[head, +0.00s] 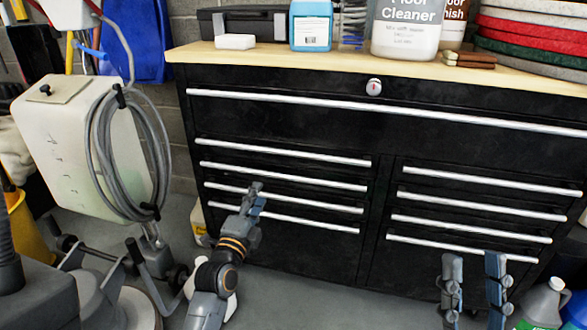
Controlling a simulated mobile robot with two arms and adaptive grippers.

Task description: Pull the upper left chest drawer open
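The black tool chest (376,180) has a left column of several drawers with long silver bar handles, below one full-width drawer. The upper left drawer (280,145) is shut, its front flush, with its bar handle (285,153) unobstructed. My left gripper (259,191) is in front of the lower left drawers, below that handle, and overlaps the lower bars in the picture. I cannot tell whether it touches them; its fingers look close together, seen edge-on. My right gripper (473,262) is at the lower right, fingers apart and empty, in front of the right column's bottom.
The wooden top (270,52) holds a blue bottle (311,28), a floor cleaner jug (407,30) and stacked pads (530,40). A floor machine with a pale tank (75,150) and coiled cable stands left.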

